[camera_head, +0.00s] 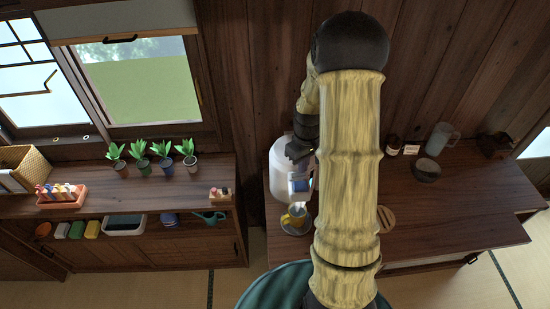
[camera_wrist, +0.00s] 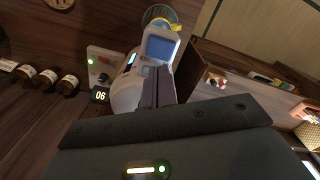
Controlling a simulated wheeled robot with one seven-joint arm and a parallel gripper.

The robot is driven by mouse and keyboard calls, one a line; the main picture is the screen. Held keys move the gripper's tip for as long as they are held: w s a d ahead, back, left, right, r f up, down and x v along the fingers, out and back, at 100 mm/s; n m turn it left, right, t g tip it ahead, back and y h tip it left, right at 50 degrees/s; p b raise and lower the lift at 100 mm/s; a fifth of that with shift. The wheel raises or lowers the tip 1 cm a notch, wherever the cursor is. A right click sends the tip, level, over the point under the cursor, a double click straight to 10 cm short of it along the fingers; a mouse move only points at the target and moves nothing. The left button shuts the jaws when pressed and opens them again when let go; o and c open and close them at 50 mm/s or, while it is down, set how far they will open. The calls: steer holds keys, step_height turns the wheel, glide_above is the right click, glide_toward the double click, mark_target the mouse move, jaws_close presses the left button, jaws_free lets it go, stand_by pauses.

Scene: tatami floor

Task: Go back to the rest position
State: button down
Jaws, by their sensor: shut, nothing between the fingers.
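My gripper (camera_head: 298,153) is the dark part at the end of my raised, wood-patterned arm, in front of a white dispenser machine (camera_head: 281,165) on the right-hand counter. In the wrist view my gripper (camera_wrist: 160,82) shows as dark fingers closed together with nothing between them. The machine's blue screen (camera_wrist: 160,48) lies just beyond the fingertips there; I cannot tell whether they touch. My arm hides part of the counter and the wall.
The right counter (camera_head: 455,205) holds a clear pitcher (camera_head: 440,138), a dark bowl (camera_head: 427,170) and a round wooden coaster (camera_head: 386,218). Small dark jars (camera_wrist: 47,77) stand near a panel reading 06 (camera_wrist: 100,96).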

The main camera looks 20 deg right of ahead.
steer(key=s+a+r+m+t+b, duration=0.2)
steer(key=s+a+b, duration=0.6)
steer(key=s+a, duration=0.4)
steer(key=shift+s+a+r+m+t, duration=0.2)
steer(key=shift+s+a+m+t, duration=0.15)
steer(key=shift+a, duration=0.45)
